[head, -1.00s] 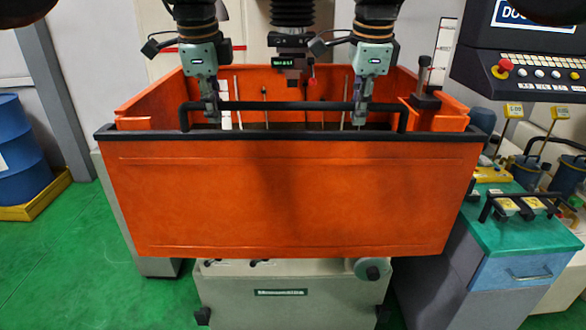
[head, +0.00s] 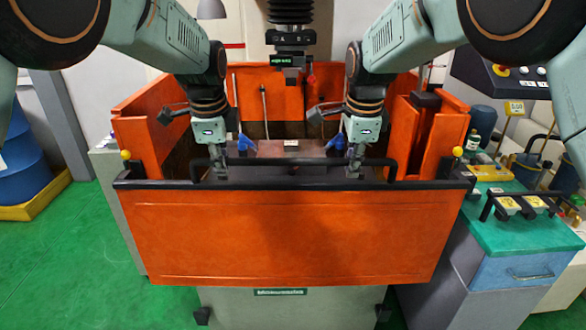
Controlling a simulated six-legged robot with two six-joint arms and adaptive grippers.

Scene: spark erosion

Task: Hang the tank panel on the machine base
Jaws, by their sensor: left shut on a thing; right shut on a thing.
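The orange tank panel (head: 290,235) stands upright in the middle of the head view, with a black top edge and a black bar handle (head: 290,162). My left gripper (head: 217,165) is shut on the left part of this handle. My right gripper (head: 356,167) is shut on its right part. The panel is in front of the open orange tank on the pale machine base (head: 260,312) and hides most of the base's front. I cannot tell whether the panel touches the base or tank walls.
Yellow knobs (head: 126,155) (head: 457,152) show just above the panel's two ends. Inside the tank are blue clamps (head: 243,142) below the machine head (head: 288,50). A green-topped cabinet (head: 520,215) with tools is close on the right. A blue drum (head: 22,155) stands at left. Green floor lies open at left.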

